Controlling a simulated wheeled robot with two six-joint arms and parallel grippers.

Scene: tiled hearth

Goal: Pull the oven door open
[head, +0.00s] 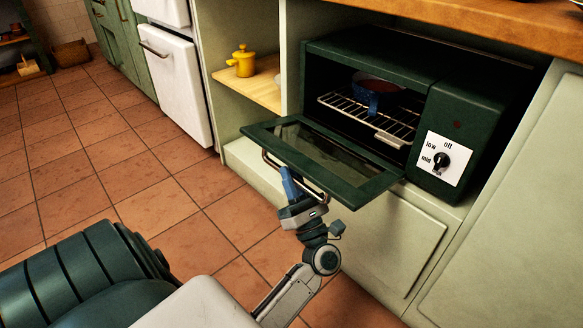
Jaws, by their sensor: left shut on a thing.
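The dark green toaster oven (362,62) sits in a cupboard niche on the right. Its door (318,150) is hinged at the bottom and hangs folded far down, close to level, so the inside is exposed. The thin metal door handle (266,156) runs along the door's outer edge. My left gripper (289,178) is below that edge, shut on the handle, with its blue fingers around it. The fingers hide part of the handle. My right gripper is not in view.
Inside the oven, a wire rack (398,125) holds a blue dish (372,101). A control knob (441,160) is on the oven's right front. A yellow pot (243,62) stands on an open shelf to the left. The tiled floor (150,170) at left is clear.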

